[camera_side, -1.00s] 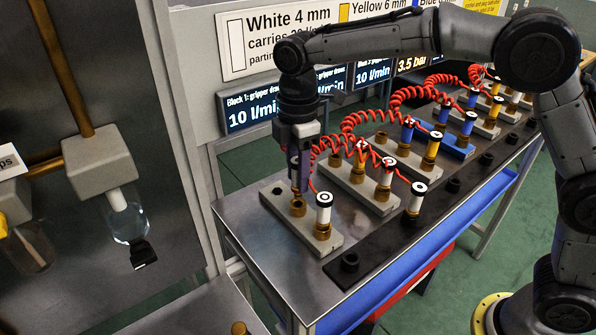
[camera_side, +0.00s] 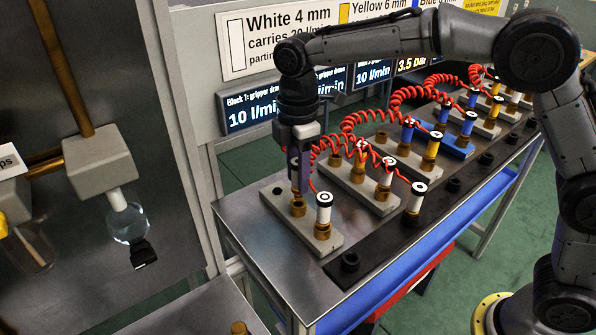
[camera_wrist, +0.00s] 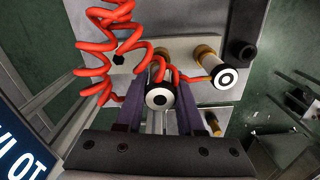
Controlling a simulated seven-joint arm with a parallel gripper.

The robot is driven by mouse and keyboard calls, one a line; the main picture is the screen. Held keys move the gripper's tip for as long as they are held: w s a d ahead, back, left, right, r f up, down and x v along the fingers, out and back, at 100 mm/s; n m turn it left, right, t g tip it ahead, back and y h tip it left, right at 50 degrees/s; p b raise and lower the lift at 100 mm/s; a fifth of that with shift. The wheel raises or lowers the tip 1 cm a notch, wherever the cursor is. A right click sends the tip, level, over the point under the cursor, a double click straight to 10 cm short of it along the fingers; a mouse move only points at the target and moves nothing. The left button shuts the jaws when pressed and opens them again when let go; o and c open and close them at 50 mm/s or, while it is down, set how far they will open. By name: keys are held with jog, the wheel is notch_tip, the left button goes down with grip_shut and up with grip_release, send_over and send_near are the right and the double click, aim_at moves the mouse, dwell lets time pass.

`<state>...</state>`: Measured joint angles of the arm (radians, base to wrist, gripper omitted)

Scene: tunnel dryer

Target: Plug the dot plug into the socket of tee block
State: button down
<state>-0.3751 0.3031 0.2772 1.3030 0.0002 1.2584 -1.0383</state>
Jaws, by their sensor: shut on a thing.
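My gripper (camera_side: 299,183) is shut on a plug and points down over the front block. In the wrist view, the held plug (camera_wrist: 159,98) shows a pale round top with a dark centre dot between my fingers. A red coiled hose runs close to it. In the side view my fingers hide most of it, just above a brass socket (camera_side: 298,208) on the pale front block (camera_side: 268,200). I cannot tell whether the plug touches the socket. I cannot read a tee mark on the block.
Another white plug (camera_side: 417,198) stands on the dark rail (camera_side: 380,238). Several blocks with plugs and red coiled hoses stand farther back. Bare tabletop (camera_side: 243,208) lies left of the front block.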

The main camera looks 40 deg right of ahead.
jog(key=shift+f, duration=1.45)
jog(key=shift+c, duration=2.2)
grip_release()
jog(key=shift+r, duration=0.1)
notch_tip(320, 180, up, 14)
jog(key=shift+f, duration=0.2)
